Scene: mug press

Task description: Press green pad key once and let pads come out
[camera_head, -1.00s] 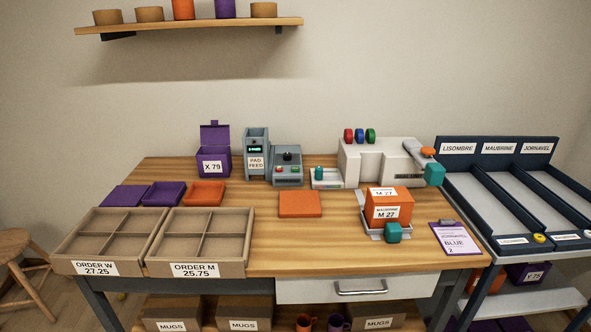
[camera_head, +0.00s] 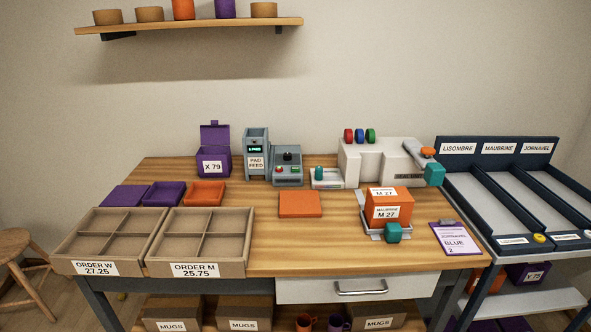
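The grey pad feed tower (camera_head: 256,152) stands at the back of the table, with a small lit green display and a "PAD FEED" label. Right beside it is a grey control box (camera_head: 287,166) with a black knob on top. On its front are a red key (camera_head: 279,169) and a green key (camera_head: 295,169). No loose pads can be made out at the feed. Neither of my grippers is in view.
A white press (camera_head: 375,160) with a teal-ended lever stands right of the control box. An orange box labelled M 27 (camera_head: 388,208), divided order trays (camera_head: 205,237), a purple X 79 box (camera_head: 214,160) and an orange mat (camera_head: 299,204) occupy the table. The front middle is clear.

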